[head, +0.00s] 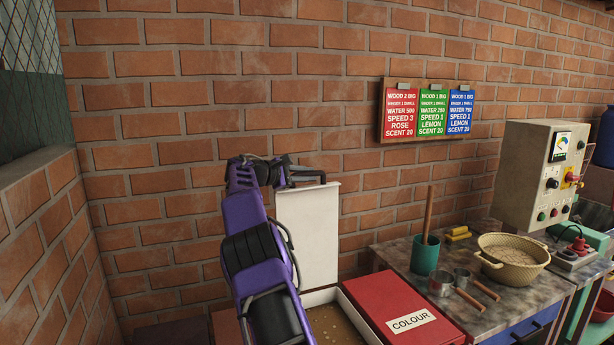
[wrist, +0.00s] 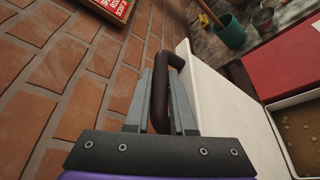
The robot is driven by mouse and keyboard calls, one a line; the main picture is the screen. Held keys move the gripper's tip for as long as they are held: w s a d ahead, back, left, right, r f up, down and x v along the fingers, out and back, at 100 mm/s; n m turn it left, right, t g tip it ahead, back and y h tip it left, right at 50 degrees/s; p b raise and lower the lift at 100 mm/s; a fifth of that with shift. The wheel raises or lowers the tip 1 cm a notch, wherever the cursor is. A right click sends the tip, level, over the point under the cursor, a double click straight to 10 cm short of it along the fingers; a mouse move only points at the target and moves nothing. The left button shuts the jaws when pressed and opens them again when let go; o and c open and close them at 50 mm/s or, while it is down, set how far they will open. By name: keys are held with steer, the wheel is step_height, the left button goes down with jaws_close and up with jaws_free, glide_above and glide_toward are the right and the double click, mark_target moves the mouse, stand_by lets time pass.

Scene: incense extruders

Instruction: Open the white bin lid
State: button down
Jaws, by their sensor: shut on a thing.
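The white bin lid (head: 308,235) stands upright against the brick wall, raised above its bin. In the wrist view the lid (wrist: 222,105) runs along the right of my fingers. A dark brown handle (wrist: 175,62) is at the lid's top edge. My gripper (wrist: 162,92) is shut on this handle; in the head view it is at the lid's top (head: 305,178). The white bin (head: 318,297) is open below, with brown grainy contents (head: 335,325) showing. My arm hides the bin's left part.
A red lid marked COLOUR (head: 400,300) lies shut just right of the bin. Further right, a worktable (head: 395,250) holds a green cup (head: 425,255), metal scoops (head: 442,284) and a basket (head: 512,258). The brick wall (head: 150,200) is close behind the lid.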

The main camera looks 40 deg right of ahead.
steer(key=c, duration=0.8)
jaws_free()
steer(key=shift+o, duration=0.2)
steer(key=b+v, duration=0.1)
steer(key=v, duration=1.6)
steer(key=shift+a+r+b, duration=0.15)
steer(key=shift+r+b, duration=0.05)
steer(key=shift+b, duration=0.15)
